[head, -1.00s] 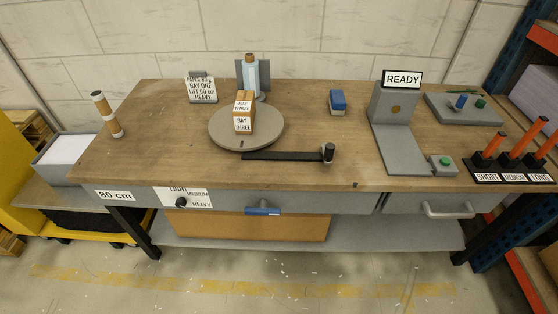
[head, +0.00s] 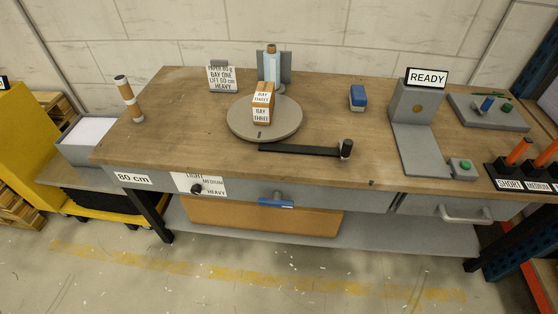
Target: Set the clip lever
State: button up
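No label marks the clip lever, so I cannot tell which part it is. A blue-handled lever (head: 276,202) sits on the bench's front edge, below the turntable. A black bar (head: 300,150) with an upright dark knob at its right end lies in front of the round grey turntable (head: 240,128). A small black dial (head: 196,190) sits on the front by a card reading MEDIUM and HEAVY. A brown block labelled BAY THREE (head: 262,101) stands on the turntable. My gripper is in no view.
The wooden bench (head: 350,165) has bare room at centre and front left. A grey stand with a READY sign (head: 427,77) and a green button (head: 464,165) are at right. A blue block (head: 358,97) lies at the back. Open floor (head: 230,275) lies in front.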

aim_at(277, 201)
jog(key=j, duration=1.35)
jog(key=z, duration=0.05)
